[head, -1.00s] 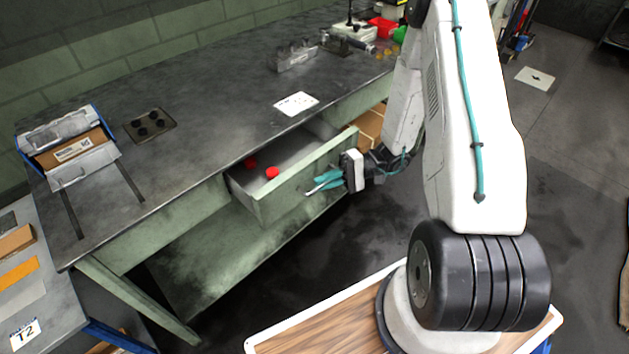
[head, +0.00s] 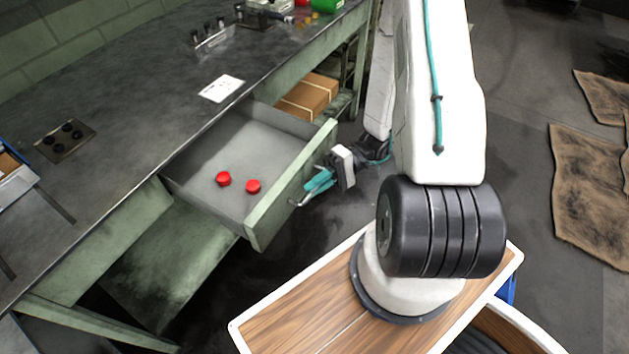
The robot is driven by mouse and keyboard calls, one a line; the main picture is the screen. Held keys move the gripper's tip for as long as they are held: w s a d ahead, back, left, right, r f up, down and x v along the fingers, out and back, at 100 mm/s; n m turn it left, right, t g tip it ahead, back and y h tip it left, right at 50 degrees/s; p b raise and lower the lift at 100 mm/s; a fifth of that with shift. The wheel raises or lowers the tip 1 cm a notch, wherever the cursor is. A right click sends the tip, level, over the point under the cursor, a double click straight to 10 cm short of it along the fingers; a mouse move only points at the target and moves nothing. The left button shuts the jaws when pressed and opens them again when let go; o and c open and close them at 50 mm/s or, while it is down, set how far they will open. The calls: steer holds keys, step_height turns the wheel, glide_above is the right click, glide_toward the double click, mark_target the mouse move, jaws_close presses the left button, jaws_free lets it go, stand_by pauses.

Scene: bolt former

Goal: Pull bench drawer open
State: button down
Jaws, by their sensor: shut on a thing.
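The bench drawer (head: 268,220) is pale green and stands well out from the bench (head: 120,112), open to view. Two red round pieces lie inside it, a left one (head: 223,178) and a right one (head: 253,186). My gripper (head: 313,187), with teal fingers, is at the outer face of the drawer front. It is shut on the drawer handle (head: 298,203), of which only a small part shows at the fingertips. The rest of the handle is hidden by the fingers.
A white sheet (head: 222,89) and a dark plate with knobs (head: 65,140) lie on the bench top. Cardboard boxes (head: 308,96) sit on a shelf under the bench, beyond the drawer. Brown mats (head: 590,190) lie on the floor at right.

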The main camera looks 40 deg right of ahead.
steer(key=shift+d, duration=0.1)
steer(key=c, duration=1.5)
jaws_free()
steer(key=shift+d, duration=0.1)
steer(key=d, duration=0.7)
steer(key=shift+w+d+r, duration=0.1)
steer(key=shift+d+r, duration=0.2)
steer(key=shift+m, duration=0.3)
